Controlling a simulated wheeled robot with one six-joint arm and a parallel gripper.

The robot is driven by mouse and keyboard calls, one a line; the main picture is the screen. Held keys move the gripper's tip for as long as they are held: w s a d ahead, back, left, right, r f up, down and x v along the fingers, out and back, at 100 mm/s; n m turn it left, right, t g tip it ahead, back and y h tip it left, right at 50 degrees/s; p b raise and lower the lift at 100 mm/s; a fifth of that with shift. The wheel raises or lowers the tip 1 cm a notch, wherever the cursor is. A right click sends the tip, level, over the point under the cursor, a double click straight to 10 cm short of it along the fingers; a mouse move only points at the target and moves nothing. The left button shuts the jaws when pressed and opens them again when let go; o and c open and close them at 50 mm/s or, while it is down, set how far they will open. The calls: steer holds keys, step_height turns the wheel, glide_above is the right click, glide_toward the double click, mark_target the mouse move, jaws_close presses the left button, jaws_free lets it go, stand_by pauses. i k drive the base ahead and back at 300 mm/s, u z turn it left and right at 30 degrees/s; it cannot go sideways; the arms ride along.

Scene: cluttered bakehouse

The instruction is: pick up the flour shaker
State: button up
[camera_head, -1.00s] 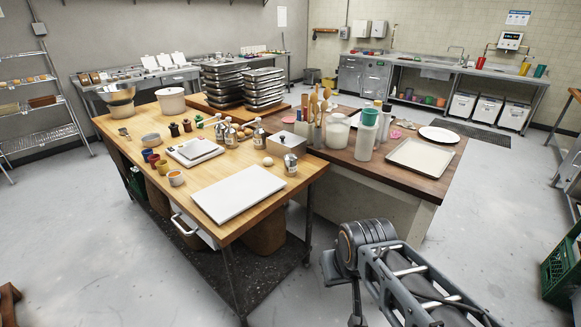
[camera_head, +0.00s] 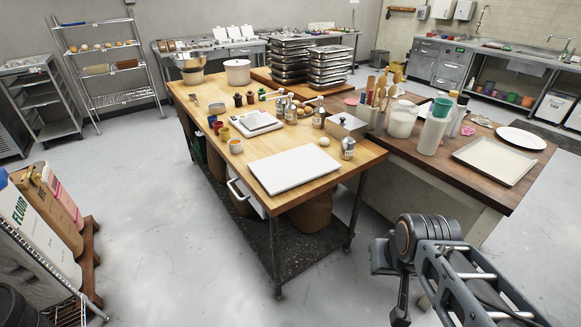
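A small metal canister that looks like the flour shaker (camera_head: 348,149) stands upright on the wooden worktable, near its right edge. It is beside an egg (camera_head: 324,141) and behind the right corner of the white board (camera_head: 294,170). Nothing is touching it from above. My arm is at the lower right, in front of the tables and well apart from the canister. A dark end part hangs down from its rounded joint, but I cannot make out the fingers or whether they hold anything.
A metal box (camera_head: 347,128) and labelled bottles (camera_head: 318,113) stand close behind the canister. The darker table to the right holds a utensil crock, a green-capped bottle (camera_head: 434,127) and a tray (camera_head: 500,160). Flour sacks (camera_head: 40,225) are at left. The floor in front is clear.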

mark_target(347, 143)
steer(key=z, duration=0.25)
steer(key=i, duration=1.15)
steer(key=u, duration=0.4)
